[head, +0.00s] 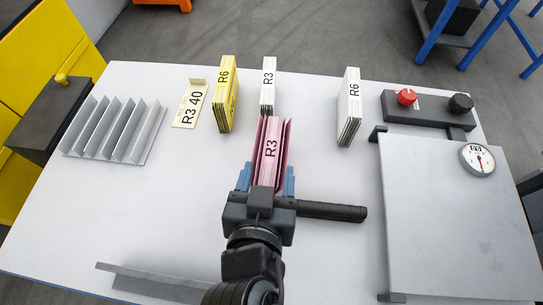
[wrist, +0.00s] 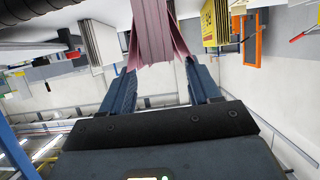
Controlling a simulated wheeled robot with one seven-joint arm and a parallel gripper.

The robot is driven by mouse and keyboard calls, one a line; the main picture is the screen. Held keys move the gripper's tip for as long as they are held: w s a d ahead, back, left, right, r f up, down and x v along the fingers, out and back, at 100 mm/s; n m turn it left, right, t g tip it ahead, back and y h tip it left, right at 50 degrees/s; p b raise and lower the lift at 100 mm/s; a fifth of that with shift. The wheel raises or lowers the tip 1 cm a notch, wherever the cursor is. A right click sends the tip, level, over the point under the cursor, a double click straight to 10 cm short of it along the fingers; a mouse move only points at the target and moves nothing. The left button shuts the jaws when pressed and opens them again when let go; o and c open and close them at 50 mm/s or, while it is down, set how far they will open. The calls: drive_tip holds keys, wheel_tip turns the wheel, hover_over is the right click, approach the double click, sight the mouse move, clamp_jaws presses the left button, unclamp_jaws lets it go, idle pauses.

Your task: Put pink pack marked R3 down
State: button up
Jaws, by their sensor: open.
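The pink pack marked R3 (head: 271,148) stands upright near the middle of the white table, its folded sheets fanned out at the sides. My gripper (head: 267,172) is open at the near end of the pack, one blue finger on each side. The pink pack (wrist: 157,32) also shows in the wrist view, which looks upside down. There its near end lies between the open fingertips, with narrow gaps visible beside it. The pack's underside is hidden, so I cannot tell whether it touches the table.
A white R3 pack (head: 268,86) stands just behind the pink pack. A yellow R6 pack (head: 226,95) and a white R6 pack (head: 349,108) stand either side. A slotted grey rack (head: 113,130) is left; a scale (head: 455,220) is right. The left-front table is mostly clear.

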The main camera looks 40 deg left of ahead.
sight(271, 151)
drive_tip(key=x, duration=0.3)
drive_tip(key=p+x, duration=0.1)
drive_tip(key=x, duration=0.1)
drive_tip(key=shift+a+r, duration=0.15)
drive_tip(key=shift+r, duration=0.15)
clamp_jaws()
idle(0.5)
